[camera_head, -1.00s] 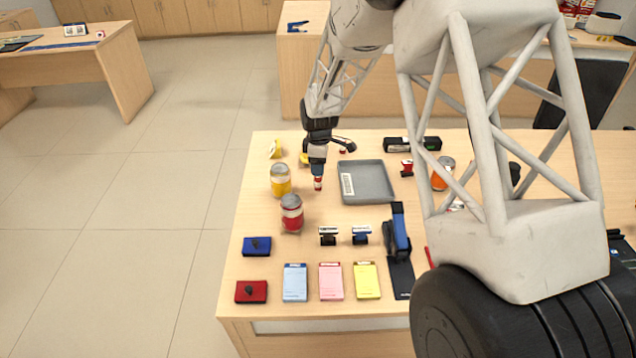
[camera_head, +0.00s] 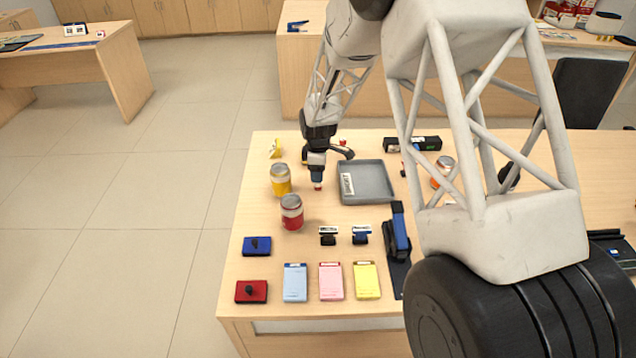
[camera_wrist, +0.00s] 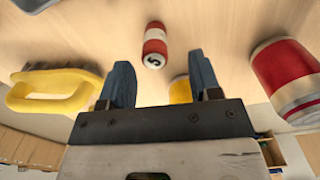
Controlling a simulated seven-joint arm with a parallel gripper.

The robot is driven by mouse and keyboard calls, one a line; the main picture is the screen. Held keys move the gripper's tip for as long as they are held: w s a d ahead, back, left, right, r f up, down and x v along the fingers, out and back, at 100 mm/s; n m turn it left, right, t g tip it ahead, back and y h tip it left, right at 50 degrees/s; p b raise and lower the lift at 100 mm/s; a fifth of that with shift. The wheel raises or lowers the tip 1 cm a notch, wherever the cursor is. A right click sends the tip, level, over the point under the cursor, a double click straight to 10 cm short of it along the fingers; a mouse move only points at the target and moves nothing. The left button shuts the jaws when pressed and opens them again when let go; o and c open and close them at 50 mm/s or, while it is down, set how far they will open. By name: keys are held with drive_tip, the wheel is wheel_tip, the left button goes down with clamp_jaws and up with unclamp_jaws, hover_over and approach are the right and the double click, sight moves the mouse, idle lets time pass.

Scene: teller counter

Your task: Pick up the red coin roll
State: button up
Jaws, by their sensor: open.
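The red coin roll (camera_wrist: 155,46) has a white band and a "5" on the end facing the wrist camera. In the wrist view it lies just beyond the fingertips, roughly in line with the gap between them. In the head view only a small red part of the roll (camera_head: 318,188) shows directly under my gripper (camera_head: 317,178), left of the grey tray. The wrist view shows my gripper (camera_wrist: 162,72) open, with two blue-grey fingers apart and nothing between them. The head view does not show clearly how much height is left between fingers and roll.
A red can (camera_head: 291,213) and a yellow can (camera_head: 280,180) stand left of the gripper. A grey tray (camera_head: 385,199) is close on its right. A yellow-handled object (camera_wrist: 52,90) is at left in the wrist view. Stamps (camera_head: 328,236) and notepads (camera_head: 331,281) lie nearer the front.

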drive_tip(key=shift+w+f, duration=0.15)
drive_tip(key=shift+f, duration=0.65)
drive_tip(key=shift+w+f, duration=0.1)
drive_tip(key=shift+f, duration=1.7)
drive_tip(key=shift+c, duration=0.3)
clamp_jaws()
drive_tip(key=shift+r, duration=0.2)
